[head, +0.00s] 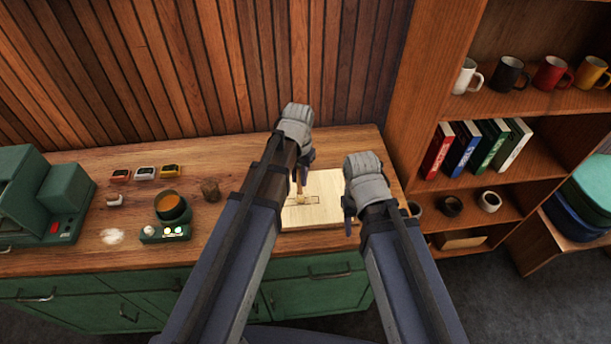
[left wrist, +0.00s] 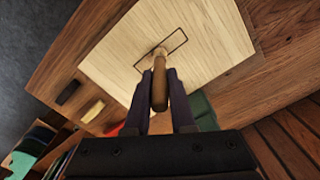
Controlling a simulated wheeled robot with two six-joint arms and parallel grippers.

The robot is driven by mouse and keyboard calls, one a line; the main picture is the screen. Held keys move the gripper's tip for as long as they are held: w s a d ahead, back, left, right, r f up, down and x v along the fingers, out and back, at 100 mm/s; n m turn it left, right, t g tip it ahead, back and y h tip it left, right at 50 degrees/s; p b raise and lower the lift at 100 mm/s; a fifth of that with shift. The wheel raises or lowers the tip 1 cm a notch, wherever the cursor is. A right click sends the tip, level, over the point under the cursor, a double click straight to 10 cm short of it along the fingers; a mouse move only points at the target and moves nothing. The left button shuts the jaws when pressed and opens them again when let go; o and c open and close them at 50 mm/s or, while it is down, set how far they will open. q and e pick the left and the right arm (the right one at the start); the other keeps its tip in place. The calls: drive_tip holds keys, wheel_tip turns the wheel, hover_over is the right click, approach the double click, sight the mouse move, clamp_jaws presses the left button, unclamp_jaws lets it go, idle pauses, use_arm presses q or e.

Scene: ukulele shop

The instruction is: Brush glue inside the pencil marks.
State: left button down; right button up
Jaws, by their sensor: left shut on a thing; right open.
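A pale wooden board (head: 328,213) lies on the bench, with a thin dark pencil rectangle (head: 317,198) on it. My left gripper (head: 304,166) is shut on a brush (head: 300,186) above the board. In the left wrist view the brush (left wrist: 160,84) points down between the fingers, and its pale head is over the rectangle (left wrist: 178,38). I cannot tell whether its tip touches the wood, and no glue shows clearly. My right gripper (head: 348,207) is open and empty by the board's right side. A green pot (head: 172,208) with amber contents, likely glue, stands at left.
A shelf (head: 400,120) with mugs and books rises at right.

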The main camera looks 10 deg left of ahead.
use_arm(q)
drive_tip(key=shift+s+a, duration=0.25)
drive_tip(key=shift+a, duration=0.6)
drive_tip(key=a, duration=0.2)
drive_tip(key=s+a, duration=0.1)
drive_tip(key=shift+a, duration=0.35)
wheel_tip(320, 180, up, 6)
drive_tip(key=p, duration=0.6)
